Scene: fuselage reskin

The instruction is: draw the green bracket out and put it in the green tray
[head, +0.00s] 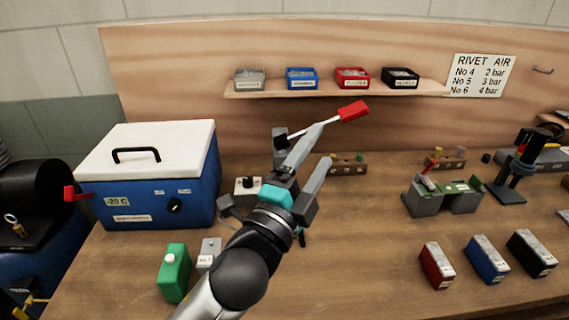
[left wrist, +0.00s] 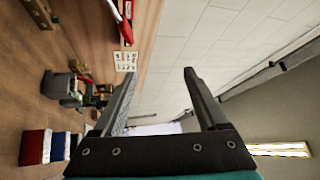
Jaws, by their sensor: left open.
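My left gripper (head: 324,146) is raised over the middle of the bench, open, with nothing between its fingers. Its two fingers also show in the left wrist view (left wrist: 155,95), spread apart. A grey block fixture (head: 424,200) stands to the right on the bench, with green parts (head: 460,187) on top; I cannot tell which of them is the green bracket. The fixture also shows at the left of the left wrist view (left wrist: 60,88), well away from the fingers. I cannot make out a green tray. My right gripper is not in view.
A red-handled lever (head: 352,111) is close to my left fingers. A blue cooler (head: 190,180) and a green can (head: 173,272) stand left. Red (head: 436,266), blue (head: 487,260) and black boxes (head: 531,254) stand front right. A shelf (head: 335,90) holds several bins. The bench's front middle is clear.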

